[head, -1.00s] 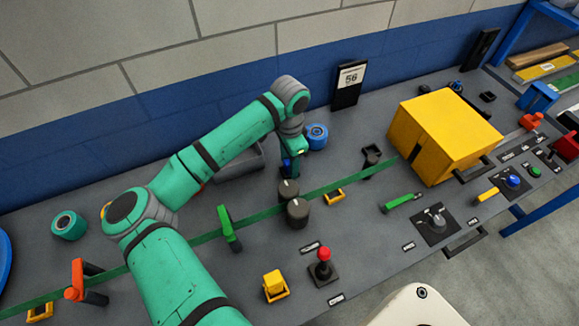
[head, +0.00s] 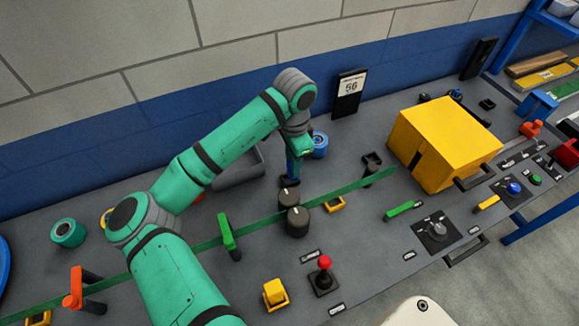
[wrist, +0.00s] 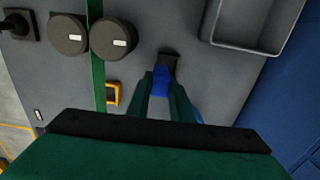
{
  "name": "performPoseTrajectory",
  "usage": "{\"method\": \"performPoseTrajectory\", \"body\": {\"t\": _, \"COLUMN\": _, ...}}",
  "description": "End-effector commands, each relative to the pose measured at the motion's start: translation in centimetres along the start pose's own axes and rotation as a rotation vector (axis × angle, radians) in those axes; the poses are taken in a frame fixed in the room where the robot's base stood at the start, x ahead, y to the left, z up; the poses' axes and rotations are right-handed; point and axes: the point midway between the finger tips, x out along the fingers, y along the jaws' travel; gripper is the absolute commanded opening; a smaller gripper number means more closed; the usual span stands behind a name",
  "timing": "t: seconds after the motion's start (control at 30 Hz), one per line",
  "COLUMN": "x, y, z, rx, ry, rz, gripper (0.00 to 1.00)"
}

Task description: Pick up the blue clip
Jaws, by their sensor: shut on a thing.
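The blue clip (wrist: 160,80) shows in the wrist view between the two green fingers of my gripper (wrist: 161,92). The fingers are shut on it. A dark piece (wrist: 169,62) shows just beyond the blue part; I cannot tell whether it belongs to the clip or to the bench. In the head view my gripper (head: 294,160) points down behind two dark round knobs, with the blue clip (head: 291,170) at its tips. The fingers hide part of the clip. Whether it is clear of the bench is hard to tell.
The two dark knobs (head: 294,222) stand close in front of my gripper, beside a green strip (head: 345,187). A blue roll (head: 319,145) is close behind on the right. A grey tray (head: 240,172) lies to the left. A large yellow box (head: 440,140) stands right.

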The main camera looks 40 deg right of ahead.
Motion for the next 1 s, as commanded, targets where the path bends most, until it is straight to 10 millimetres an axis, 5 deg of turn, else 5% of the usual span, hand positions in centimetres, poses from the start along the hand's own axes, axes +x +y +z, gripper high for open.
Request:
{"method": "performPoseTrajectory", "body": {"t": 0.2, "x": -4.6, "y": 3.8, "z": -1.0, "rx": 0.004, "ry": 0.003, "rz": -0.003, "gripper": 0.0}}
{"method": "performPoseTrajectory", "body": {"t": 0.5, "x": -7.1, "y": 9.7, "z": -2.5, "rx": 0.002, "ry": 0.0, "rz": -0.003, "gripper": 0.0}}
{"method": "performPoseTrajectory", "body": {"t": 1.0, "x": -8.1, "y": 12.0, "z": -3.0, "rx": -0.003, "ry": 0.001, "rz": -0.001, "gripper": 0.0}}
